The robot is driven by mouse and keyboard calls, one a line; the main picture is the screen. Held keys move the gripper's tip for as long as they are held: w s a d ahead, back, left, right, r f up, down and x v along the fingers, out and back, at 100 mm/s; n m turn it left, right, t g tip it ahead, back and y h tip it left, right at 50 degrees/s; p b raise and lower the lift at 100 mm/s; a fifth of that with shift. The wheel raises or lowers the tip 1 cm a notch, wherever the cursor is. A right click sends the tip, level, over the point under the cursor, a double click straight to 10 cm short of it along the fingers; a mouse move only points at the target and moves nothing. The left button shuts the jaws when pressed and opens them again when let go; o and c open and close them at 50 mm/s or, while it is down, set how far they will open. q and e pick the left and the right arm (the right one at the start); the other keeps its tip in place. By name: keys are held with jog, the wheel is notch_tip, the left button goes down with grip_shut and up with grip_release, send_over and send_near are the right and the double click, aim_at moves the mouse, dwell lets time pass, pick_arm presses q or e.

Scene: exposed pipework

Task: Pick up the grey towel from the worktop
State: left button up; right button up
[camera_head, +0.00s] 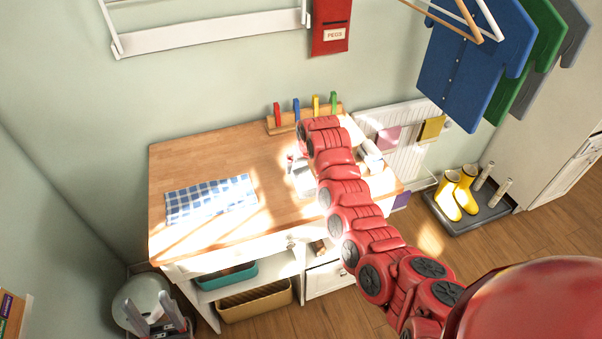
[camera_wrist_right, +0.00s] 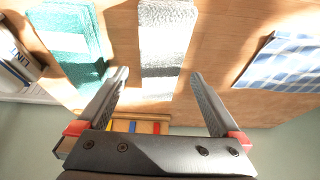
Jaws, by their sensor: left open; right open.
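The grey towel (camera_wrist_right: 162,45), light with a darker band, lies flat on the wooden worktop (camera_head: 215,150) in the right wrist view. My right gripper (camera_wrist_right: 160,76) is open; its two fingers appear on either side of the towel's end nearest the pegs. I cannot tell their height above it. In the head view my right arm covers most of this area, and a grey patch that seems to be the towel (camera_head: 305,184) shows beside it. My left gripper (camera_head: 152,312) is open and empty, low at the left, in front of the worktop.
A teal towel (camera_wrist_right: 72,45) and a blue checked towel (camera_head: 210,198) lie on either side of the grey one. A peg rack (camera_head: 290,120) stands at the worktop's back edge. White containers (camera_head: 369,155) stand at its right. Shirts (camera_head: 470,60) hang at the upper right.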

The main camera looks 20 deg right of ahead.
aim_at(301, 170)
jog(key=shift+w+f+p, duration=0.15)
jog(key=shift+f+p, duration=0.15)
jog(key=shift+p, duration=0.15)
jog(key=shift+w+f, duration=0.15)
jog(key=shift+f, duration=0.25)
jog(key=shift+w+f+p, duration=0.35)
jog(key=shift+f+p, duration=0.1)
jog(key=shift+p, duration=0.15)
jog(key=shift+w+a+f, duration=0.1)
jog(key=shift+f, duration=0.45)
jog(key=shift+w+f, duration=0.3)
jog(key=shift+f, duration=0.3)
jog(key=c, duration=1.4)
jog(key=shift+r, duration=0.1)
